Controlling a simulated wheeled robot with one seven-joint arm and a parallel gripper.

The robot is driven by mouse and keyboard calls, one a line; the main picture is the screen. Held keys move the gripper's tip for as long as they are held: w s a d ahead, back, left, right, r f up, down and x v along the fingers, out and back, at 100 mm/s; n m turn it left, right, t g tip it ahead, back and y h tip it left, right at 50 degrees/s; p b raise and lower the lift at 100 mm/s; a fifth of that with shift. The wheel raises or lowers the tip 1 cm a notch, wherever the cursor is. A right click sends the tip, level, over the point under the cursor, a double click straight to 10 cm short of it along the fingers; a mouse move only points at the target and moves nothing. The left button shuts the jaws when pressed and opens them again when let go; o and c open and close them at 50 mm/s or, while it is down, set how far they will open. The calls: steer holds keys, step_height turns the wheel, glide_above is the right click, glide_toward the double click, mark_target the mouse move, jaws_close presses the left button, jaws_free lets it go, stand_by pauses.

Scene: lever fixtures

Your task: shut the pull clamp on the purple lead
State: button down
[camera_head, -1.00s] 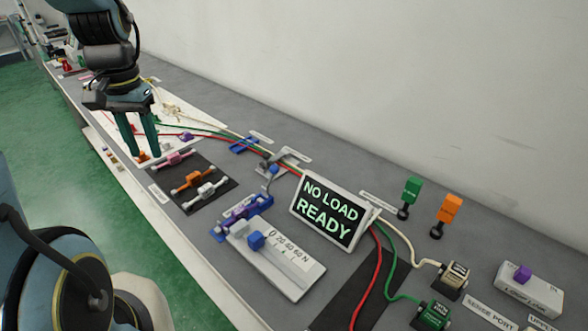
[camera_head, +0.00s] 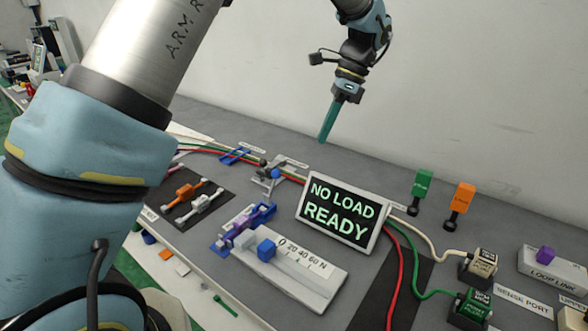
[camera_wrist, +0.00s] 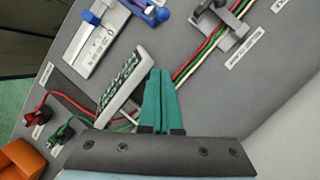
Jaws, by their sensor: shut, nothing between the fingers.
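My gripper (camera_head: 327,124) is in the air above the back of the bench, behind the display, its teal fingers together and empty. In the wrist view the fingers (camera_wrist: 161,85) point toward the bench, apart from every fixture. The blue and purple fixture (camera_head: 243,227), which looks like the pull clamp with the purple lead, sits at the end of the white force scale (camera_head: 300,277). The scale carries a blue block (camera_head: 266,250). I cannot make out the clamp lever's position. In the wrist view this fixture is cut off at the top (camera_wrist: 151,12).
The "NO LOAD READY" display (camera_head: 341,213) stands near the scale. A grey lever fixture (camera_head: 270,176) sits over red, green and white cables. A black mat (camera_head: 190,199) holds small connectors. Green and orange tagged posts (camera_head: 423,187) stand at the right; the wall is behind.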

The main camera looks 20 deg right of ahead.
steer(key=shift+f, duration=0.1)
steer(key=p, duration=0.4)
glide_toward(273, 186)
step_height(273, 186, down, 5)
steer(key=d, duration=0.2)
steer(key=shift+w+a, duration=0.1)
steer(key=shift+a, duration=0.45)
